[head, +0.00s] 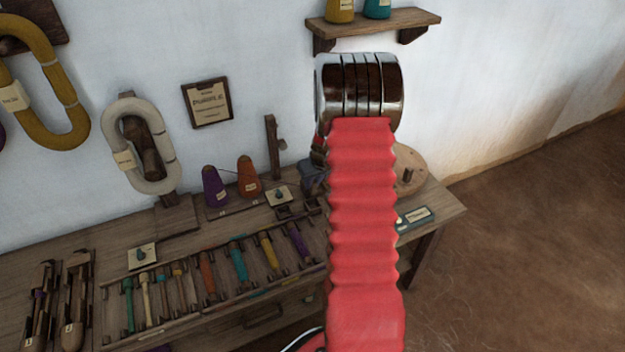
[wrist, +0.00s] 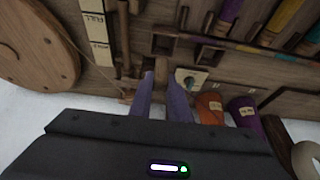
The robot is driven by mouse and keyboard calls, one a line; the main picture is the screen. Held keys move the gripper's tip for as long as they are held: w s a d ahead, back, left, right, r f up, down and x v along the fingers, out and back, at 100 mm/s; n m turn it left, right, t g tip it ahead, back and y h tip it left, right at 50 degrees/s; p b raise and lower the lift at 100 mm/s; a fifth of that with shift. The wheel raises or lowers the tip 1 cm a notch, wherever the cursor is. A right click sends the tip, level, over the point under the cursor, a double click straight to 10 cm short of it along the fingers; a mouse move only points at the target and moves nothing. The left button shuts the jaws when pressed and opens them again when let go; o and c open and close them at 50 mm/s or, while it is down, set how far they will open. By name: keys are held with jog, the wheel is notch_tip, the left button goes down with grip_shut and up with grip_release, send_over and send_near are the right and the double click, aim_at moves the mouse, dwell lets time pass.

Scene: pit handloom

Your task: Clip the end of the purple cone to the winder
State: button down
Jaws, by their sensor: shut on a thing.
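The purple cone (head: 215,188) stands at the back of the bench, left of the orange cone (head: 249,178). In the wrist view the purple cone (wrist: 243,112) is right of my gripper, beyond the orange cone (wrist: 210,108). My gripper (wrist: 160,80) shows two grey-purple fingers close together. They are shut on the yarn end, too thin to make out between them. The winder's round wooden disc (wrist: 35,48) is left of the fingers, apart from them. In the head view my arm partly covers the disc (head: 410,166) and most of my gripper.
A board marked FULL (wrist: 97,35) is between the disc and the fingers. A small card (wrist: 190,80) lies close right of them. A rack of coloured bobbins (head: 215,280) fills the bench front. An upright post (head: 272,145) stands at the back. Open floor is at right.

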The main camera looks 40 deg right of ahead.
aim_at(314, 193)
jog(key=shift+f, duration=3.55)
jog(key=c, duration=1.6)
grip_release()
jog(key=shift+o, duration=0.6)
jog(key=shift+o, duration=1.1)
jog(key=shift+r, duration=0.1)
